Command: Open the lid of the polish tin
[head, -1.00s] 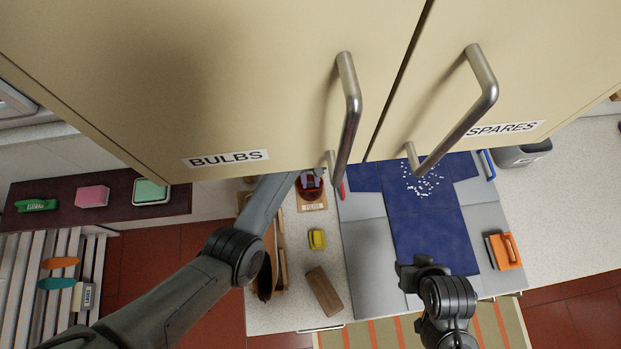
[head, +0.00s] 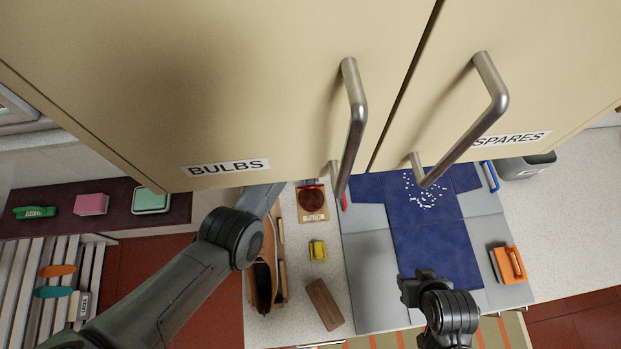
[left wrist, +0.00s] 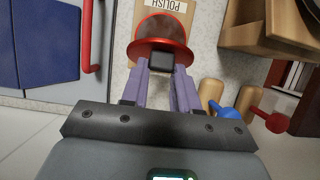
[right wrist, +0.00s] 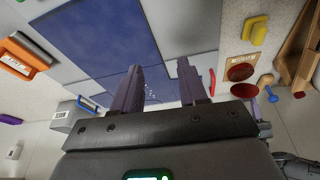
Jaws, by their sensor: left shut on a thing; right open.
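The polish tin (head: 311,200) stands on the counter by its POLISH label (head: 313,218), its round brown top showing. In the left wrist view the tin (left wrist: 160,26) is partly covered by the red lid (left wrist: 150,46). My left gripper (left wrist: 162,72) is shut on the lid's dark knob. The right wrist view shows the lid (right wrist: 243,90) apart from the tin (right wrist: 241,72). In the head view the left gripper is hidden by the cupboard. My right gripper (right wrist: 160,68) is open and empty; its arm end shows over the blue cloth's lower edge in the head view.
Cupboard doors with bar handles (head: 353,120) overhang the counter. A yellow block (head: 317,250) and a wooden block (head: 324,304) lie below the tin. A wooden box (head: 281,275) stands left. An orange brush (head: 513,264) lies beyond.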

